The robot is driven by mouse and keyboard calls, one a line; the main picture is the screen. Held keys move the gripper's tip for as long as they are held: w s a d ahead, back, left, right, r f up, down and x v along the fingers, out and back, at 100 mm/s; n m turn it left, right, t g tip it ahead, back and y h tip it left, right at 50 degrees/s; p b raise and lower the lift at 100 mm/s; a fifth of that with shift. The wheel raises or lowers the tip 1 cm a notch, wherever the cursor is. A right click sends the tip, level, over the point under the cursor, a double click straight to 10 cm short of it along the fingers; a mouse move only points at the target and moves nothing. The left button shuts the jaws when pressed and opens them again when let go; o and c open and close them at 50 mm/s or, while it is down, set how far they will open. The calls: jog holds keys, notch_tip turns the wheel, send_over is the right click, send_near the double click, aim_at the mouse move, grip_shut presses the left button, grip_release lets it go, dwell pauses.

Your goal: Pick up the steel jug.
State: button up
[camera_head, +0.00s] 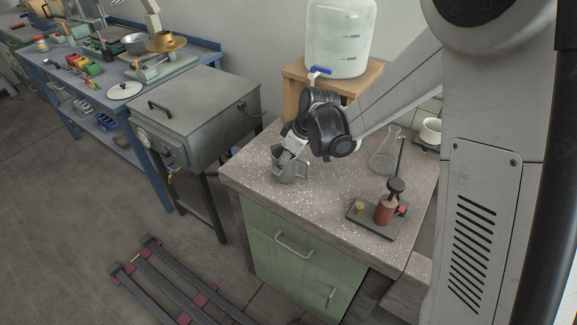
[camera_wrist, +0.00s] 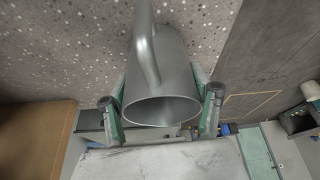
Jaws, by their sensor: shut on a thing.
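The steel jug (camera_head: 285,172) is grey and stands on the speckled bench top near its left corner. In the wrist view the jug (camera_wrist: 172,85) fills the middle, with its open mouth facing the camera and its handle running up the picture. My gripper (camera_head: 289,158) reaches down at the jug from above. In the wrist view one finger of my gripper (camera_wrist: 160,108) lies on each side of the jug's body, shut on it. I cannot tell whether the jug's base touches the bench; part of the jug is hidden by the gripper.
On the speckled bench (camera_head: 330,200) are a glass flask (camera_head: 385,152) and a dark stand with a red device (camera_head: 384,210) to the right. A white water container (camera_head: 340,40) stands on a wooden stand behind. A grey metal box (camera_head: 205,110) is to the left.

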jog(key=c, duration=0.3)
jog(key=shift+r, duration=0.1)
